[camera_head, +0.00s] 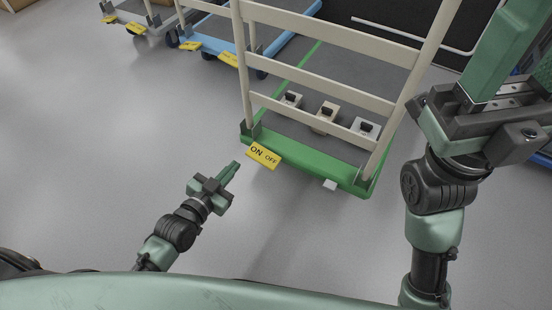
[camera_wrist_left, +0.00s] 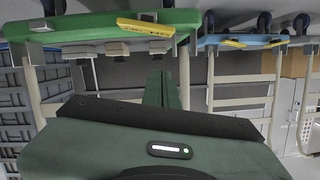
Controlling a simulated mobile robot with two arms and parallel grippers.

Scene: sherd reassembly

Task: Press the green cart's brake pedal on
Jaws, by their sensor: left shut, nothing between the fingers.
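The green cart (camera_head: 310,164) stands at the upper middle of the head view, with a cream rail frame. Its yellow brake pedal (camera_head: 263,156), marked ON at left and OFF at right, sticks out from the front left corner. My left gripper (camera_head: 233,167) is shut and empty, pointing toward the pedal from its lower left with a small gap in the picture. The left wrist view looks upside down: the pedal (camera_wrist_left: 145,27) and green deck edge (camera_wrist_left: 70,35) are at the top, beyond the shut fingers (camera_wrist_left: 162,88). My right gripper (camera_head: 500,50) is raised at the right; its fingertips are unclear.
Several small blocks with black tops, one of them beige (camera_head: 325,117), sit on the green cart's grey deck. A blue cart (camera_head: 290,52) and a grey cart (camera_head: 128,20), with yellow pedals, stand behind at left. The grey floor (camera_head: 90,150) at left is clear.

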